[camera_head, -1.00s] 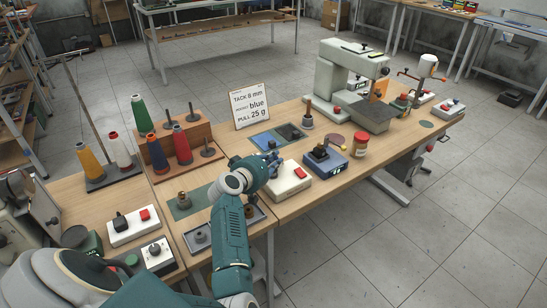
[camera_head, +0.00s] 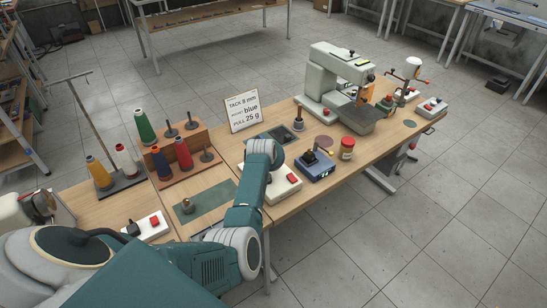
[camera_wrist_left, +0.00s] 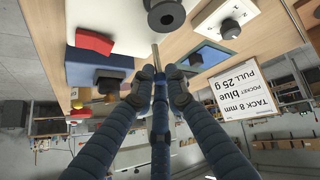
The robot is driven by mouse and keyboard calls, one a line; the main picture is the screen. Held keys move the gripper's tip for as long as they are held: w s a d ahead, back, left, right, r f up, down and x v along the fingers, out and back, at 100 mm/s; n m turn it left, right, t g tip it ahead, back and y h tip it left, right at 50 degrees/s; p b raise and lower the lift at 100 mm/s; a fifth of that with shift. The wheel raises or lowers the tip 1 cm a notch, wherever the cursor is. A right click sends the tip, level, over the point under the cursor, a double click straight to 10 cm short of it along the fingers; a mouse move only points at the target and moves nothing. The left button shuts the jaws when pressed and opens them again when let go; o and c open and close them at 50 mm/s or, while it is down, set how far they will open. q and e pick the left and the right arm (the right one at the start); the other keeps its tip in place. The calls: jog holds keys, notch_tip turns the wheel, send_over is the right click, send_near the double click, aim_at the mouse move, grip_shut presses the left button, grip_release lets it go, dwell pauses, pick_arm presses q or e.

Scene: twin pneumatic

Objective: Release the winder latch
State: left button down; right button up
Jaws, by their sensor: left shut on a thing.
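A white winder box (camera_head: 284,188) with a red switch (camera_head: 292,178) stands on the bench near its front edge. In the left wrist view its white top (camera_wrist_left: 130,22) carries a black spool-like knob (camera_wrist_left: 165,14), and the red switch (camera_wrist_left: 94,42) is at the left. My left gripper (camera_wrist_left: 160,76) has its dark fingers closed at the end of a thin metal rod (camera_wrist_left: 155,55) beside the box. The rod looks like the latch lever, but its base is hard to make out. In the head view my wrist hides the fingers. My right gripper is not shown.
A blue device (camera_head: 318,168) with a black knob stands right of the box, with a red jar (camera_head: 347,148) beyond. A sign (camera_head: 243,111) and a wooden-handled tool (camera_head: 298,120) stand behind. Thread cones (camera_head: 183,153) fill the left rack.

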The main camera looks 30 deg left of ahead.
pick_arm(q)
jog(key=shift+g, duration=0.3)
jog(key=c, duration=1.7)
grip_release()
jog(key=shift+w, duration=0.1)
jog(key=shift+c, duration=0.2)
jog(key=v, duration=1.2)
jog(key=shift+d+f, duration=0.1)
jog(key=shift+f, duration=0.05)
